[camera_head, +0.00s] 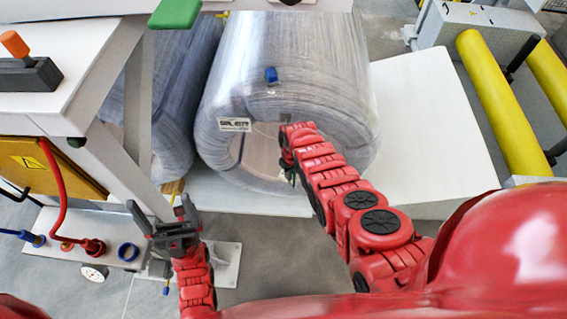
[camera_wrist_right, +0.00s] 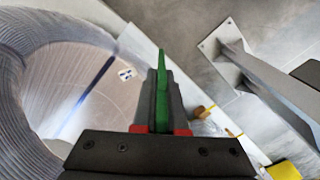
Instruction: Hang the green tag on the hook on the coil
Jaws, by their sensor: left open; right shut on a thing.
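My right gripper (camera_wrist_right: 160,100) is shut on the thin green tag (camera_wrist_right: 162,85), which stands edge-on between its fingers in the right wrist view. In the head view the right arm reaches over the front of the wrapped coil (camera_head: 225,80), and its gripper is mostly hidden behind the arm. The coil's open core (camera_wrist_right: 75,85) is left of the tag in the wrist view. A small blue piece (camera_head: 271,75) sits on the coil's wrap; I cannot tell whether it is the hook. My left gripper (camera_head: 165,215) is open and empty, low at the left, away from the coil.
A white label (camera_head: 235,125) is on the coil. A second wrapped coil (camera_head: 178,90) stands to its left, beside a white machine frame (camera_head: 120,180) with a red hose. A green block (camera_head: 175,13) is at the top. Yellow rollers (camera_head: 500,105) are at the right.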

